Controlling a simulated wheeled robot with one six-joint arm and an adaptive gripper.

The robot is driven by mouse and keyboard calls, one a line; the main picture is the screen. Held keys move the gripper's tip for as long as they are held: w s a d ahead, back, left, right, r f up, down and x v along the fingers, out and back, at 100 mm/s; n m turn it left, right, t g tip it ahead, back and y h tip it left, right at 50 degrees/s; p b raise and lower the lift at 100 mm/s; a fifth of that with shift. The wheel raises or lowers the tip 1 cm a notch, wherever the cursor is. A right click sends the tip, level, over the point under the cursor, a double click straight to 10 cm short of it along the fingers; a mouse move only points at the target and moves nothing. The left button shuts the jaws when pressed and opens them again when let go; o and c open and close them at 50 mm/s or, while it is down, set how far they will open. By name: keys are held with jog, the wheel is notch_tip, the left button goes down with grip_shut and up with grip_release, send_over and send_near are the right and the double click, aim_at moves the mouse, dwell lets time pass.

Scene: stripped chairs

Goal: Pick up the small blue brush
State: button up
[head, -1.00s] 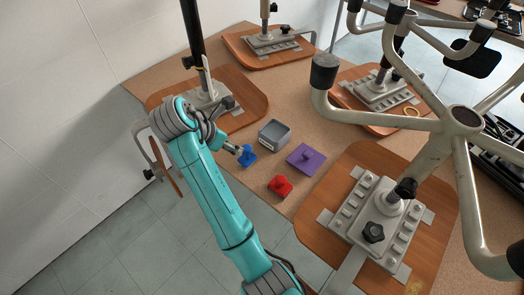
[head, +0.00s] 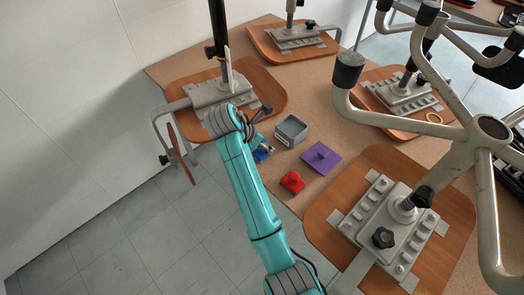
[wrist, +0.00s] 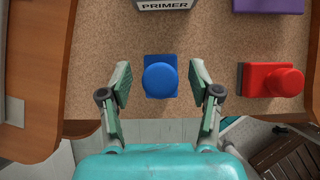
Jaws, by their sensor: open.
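The small blue brush (wrist: 160,79) has a round knob on a flat blue base and lies on the cork-coloured table near its edge. In the wrist view it sits midway between the open fingers of my gripper (wrist: 160,97), with a gap on each side. I cannot tell how far below the fingertips it is. In the head view the brush (head: 262,155) is partly hidden by my arm, and my gripper (head: 265,147) is over it.
A red knobbed block (head: 292,181) and a purple one (head: 321,157) lie to the right. A grey box (head: 291,130) marked PRIMER stands just beyond. Wooden chair seats with metal mounts, such as one at left (head: 265,85), surround this patch. The table edge is close.

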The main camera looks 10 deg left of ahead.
jog(key=shift+f, duration=0.2)
grip_shut()
jog(key=shift+r, duration=0.15)
